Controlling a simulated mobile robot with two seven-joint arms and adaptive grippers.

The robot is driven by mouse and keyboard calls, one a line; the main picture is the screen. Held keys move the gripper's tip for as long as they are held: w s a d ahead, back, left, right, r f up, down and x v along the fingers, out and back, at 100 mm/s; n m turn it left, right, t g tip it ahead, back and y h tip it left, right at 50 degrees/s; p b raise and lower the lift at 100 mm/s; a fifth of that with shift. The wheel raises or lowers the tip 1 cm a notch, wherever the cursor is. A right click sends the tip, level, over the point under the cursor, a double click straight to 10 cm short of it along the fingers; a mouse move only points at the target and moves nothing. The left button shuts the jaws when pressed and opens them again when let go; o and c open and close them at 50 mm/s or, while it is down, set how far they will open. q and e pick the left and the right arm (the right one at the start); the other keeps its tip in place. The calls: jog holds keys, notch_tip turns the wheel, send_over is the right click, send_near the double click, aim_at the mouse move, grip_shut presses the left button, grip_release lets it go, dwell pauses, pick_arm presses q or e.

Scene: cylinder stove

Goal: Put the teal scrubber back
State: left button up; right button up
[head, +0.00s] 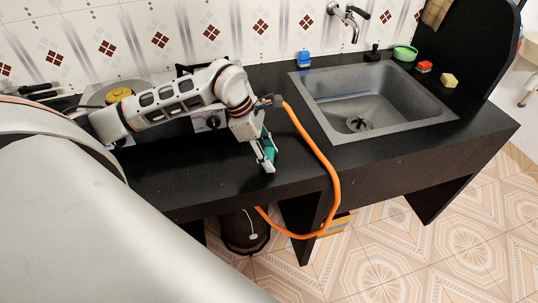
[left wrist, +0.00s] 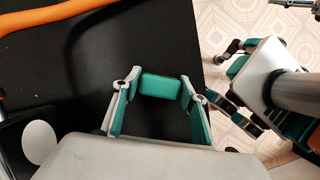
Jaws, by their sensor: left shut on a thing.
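The teal scrubber (head: 270,153) is a small teal block. My left gripper (head: 266,163) is shut on it, close above the black counter in front of the sink and left of it. In the left wrist view the scrubber (left wrist: 160,86) sits between the two fingertips (left wrist: 160,92), which have teal pads. Whether its underside touches the counter is hidden. My right gripper (left wrist: 235,88) shows only at the right of the left wrist view, away from the scrubber over the tiled floor; its finger opening is unclear.
The grey sink (head: 370,100) is set in the black counter (head: 190,185). A blue item (head: 303,59) stands behind its left corner. An orange hose (head: 325,165) loops over the front edge.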

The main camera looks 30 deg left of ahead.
pick_arm(q)
jog(key=shift+f, duration=0.25)
jog(key=o, duration=1.3)
jog(key=shift+c, duration=0.2)
jog(key=shift+r, duration=0.3)
jog(key=v, duration=1.1)
jog(key=shift+a+r, duration=0.2)
jog(key=shift+r, duration=0.1)
jog(key=shift+s, duration=0.1)
